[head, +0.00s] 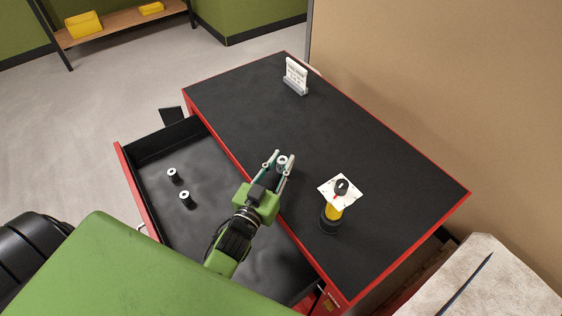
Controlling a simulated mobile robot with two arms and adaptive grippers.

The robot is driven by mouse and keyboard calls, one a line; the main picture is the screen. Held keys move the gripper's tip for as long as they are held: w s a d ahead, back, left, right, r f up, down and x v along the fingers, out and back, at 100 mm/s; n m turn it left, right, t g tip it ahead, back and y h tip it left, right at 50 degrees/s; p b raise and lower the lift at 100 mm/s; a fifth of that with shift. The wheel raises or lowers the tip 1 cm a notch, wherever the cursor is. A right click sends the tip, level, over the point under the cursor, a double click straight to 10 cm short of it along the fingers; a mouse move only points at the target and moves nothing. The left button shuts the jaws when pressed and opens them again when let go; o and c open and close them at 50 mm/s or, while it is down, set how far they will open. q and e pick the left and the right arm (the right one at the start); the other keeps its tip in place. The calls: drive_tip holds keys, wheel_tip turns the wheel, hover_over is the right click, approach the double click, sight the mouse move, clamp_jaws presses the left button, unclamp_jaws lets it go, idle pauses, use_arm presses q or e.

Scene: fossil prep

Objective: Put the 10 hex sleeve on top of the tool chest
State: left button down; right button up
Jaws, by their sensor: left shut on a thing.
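The tool chest (250,95) has a black top with red edges, and its drawer (215,165) is pulled out to the left. My left gripper (284,157) is over the chest top near its drawer-side edge. It is shut on a small sleeve (282,160) with a pale, ring-like end. I cannot read a size on it, nor tell whether it touches the top. Two similar dark sleeves with pale ends, one farther back (172,175) and one nearer (186,199), stand in the drawer. My right gripper is not in view.
A white sign (296,76) stands at the chest's far end. A yellow and black object (330,215) with a white card (333,190) stands right of the gripper. The middle of the top is clear. A pale rock-like slab (490,285) is at lower right.

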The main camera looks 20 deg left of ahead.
use_arm(q)
drive_tip(key=c, duration=1.8)
unclamp_jaws()
drive_tip(key=shift+f, duration=0.1)
drive_tip(key=shift+r, duration=0.25)
drive_tip(key=shift+s+f+b, duration=0.1)
drive_tip(key=shift+s+b, duration=0.5)
drive_tip(key=shift+s, duration=5.4)
